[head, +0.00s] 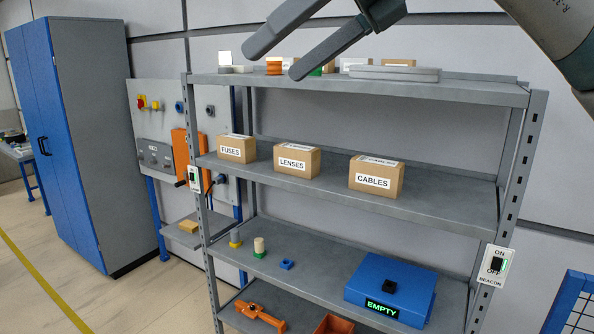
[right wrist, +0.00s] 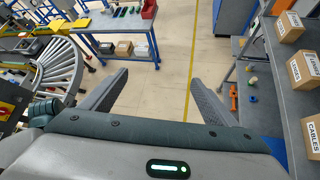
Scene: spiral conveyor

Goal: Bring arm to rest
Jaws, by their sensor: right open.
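My right gripper (head: 270,55) reaches in from the upper right of the head view, in front of the top shelf of the grey shelving unit (head: 530,140). Its two fingers are spread with nothing between them. In the right wrist view the right gripper (right wrist: 163,80) also shows open and empty, with bare floor beyond the fingers. The shelving unit stands to the right in that view. My left gripper is in neither view.
Cardboard boxes marked FUSES (head: 236,149), LENSES (head: 297,161) and CABLES (head: 376,177) stand on the middle shelf. A blue EMPTY box (head: 410,280) sits lower. A beacon switch (head: 496,265) is on the right post. A curved roller conveyor (right wrist: 62,65) and blue workbench (right wrist: 110,45) stand left in the wrist view.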

